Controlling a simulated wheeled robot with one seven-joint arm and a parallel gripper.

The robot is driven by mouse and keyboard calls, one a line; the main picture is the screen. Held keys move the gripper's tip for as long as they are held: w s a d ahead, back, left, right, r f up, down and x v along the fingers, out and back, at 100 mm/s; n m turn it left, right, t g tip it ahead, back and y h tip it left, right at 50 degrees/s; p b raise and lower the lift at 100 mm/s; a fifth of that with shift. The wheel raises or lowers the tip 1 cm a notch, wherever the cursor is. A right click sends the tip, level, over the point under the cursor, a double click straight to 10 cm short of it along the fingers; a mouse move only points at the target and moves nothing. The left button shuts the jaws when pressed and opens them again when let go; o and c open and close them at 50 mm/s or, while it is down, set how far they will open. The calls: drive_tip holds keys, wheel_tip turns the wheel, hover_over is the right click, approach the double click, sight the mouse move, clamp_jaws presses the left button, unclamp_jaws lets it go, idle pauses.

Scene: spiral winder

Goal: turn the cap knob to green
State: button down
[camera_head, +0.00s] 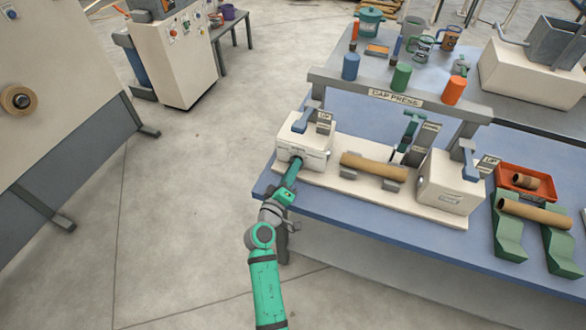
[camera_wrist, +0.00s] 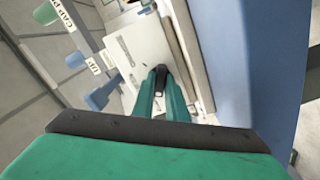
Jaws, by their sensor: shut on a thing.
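The cap press (camera_head: 395,98) stands on the blue table, with a white end block (camera_head: 312,138) on the left and another white end block (camera_head: 438,192) on the right. My gripper (camera_head: 297,162) reaches the near face of the left block. In the wrist view its green fingers meet at dark tips (camera_wrist: 161,76) against the white face. It is shut on a small part there, which looks to be the cap knob.
A brown tube (camera_head: 373,165) lies between the two blocks. Blue levers (camera_head: 303,121) rise from the blocks. A red tray (camera_head: 522,180) and a tube on green stands (camera_head: 535,213) are at the right.

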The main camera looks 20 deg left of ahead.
drive_tip(key=shift+w+m, duration=0.1)
drive_tip(key=shift+m, duration=1)
drive_tip(key=shift+d+m, duration=0.15)
drive_tip(key=shift+m, duration=1.65)
drive_tip(key=m, duration=0.4)
drive_tip(key=shift+f, duration=0.1)
drive_tip(key=shift+m, duration=0.8)
drive_tip(key=c, duration=1.8)
unclamp_jaws()
